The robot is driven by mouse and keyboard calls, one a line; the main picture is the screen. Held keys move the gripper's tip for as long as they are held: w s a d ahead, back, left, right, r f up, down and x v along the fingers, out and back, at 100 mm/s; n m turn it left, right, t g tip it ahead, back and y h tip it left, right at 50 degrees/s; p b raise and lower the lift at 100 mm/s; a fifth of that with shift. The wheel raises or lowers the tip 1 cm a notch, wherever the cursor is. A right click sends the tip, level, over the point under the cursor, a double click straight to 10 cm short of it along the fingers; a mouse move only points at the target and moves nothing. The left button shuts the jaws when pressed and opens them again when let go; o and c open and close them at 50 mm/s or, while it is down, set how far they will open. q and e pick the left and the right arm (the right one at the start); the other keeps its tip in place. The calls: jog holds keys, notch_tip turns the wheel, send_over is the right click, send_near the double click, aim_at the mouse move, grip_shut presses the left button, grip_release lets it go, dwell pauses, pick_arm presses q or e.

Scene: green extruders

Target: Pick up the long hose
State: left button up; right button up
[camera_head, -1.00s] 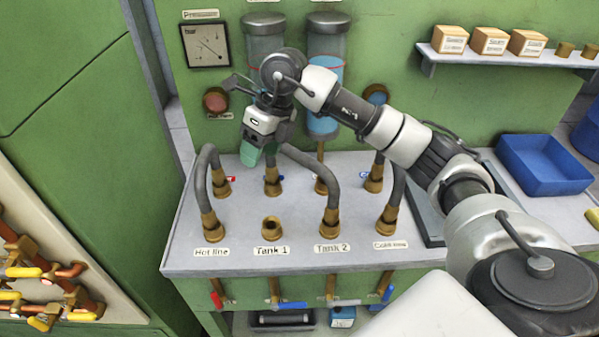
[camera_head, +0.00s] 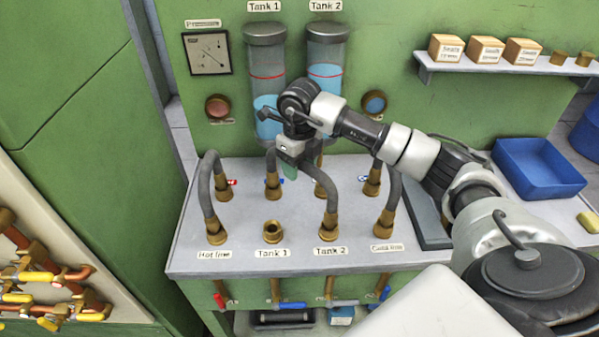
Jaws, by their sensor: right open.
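The long grey hose (camera_head: 326,181) runs from the brass fitting at the back, behind Tank 1, to the front fitting labelled Tank 2. Its arch rises above the grey bench top. My right gripper (camera_head: 290,173) points down at the hose's arch, near its upper left part, and hides some of it. The gripper is open; its greenish fingertips overlap the hose in the picture. I cannot tell whether they touch it or straddle it. My left gripper is not in view.
Shorter hoses stand at Hot line (camera_head: 206,188) and Cold line (camera_head: 394,190). The front Tank 1 fitting (camera_head: 272,232) is bare. Two glass tanks (camera_head: 265,70) hang behind my arm. A blue bin (camera_head: 540,165) stands right. The bench's front left is clear.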

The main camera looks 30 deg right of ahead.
jog(key=shift+f, duration=0.85)
jog(key=shift+c, duration=0.5)
grip_shut()
jog(key=shift+r, duration=0.1)
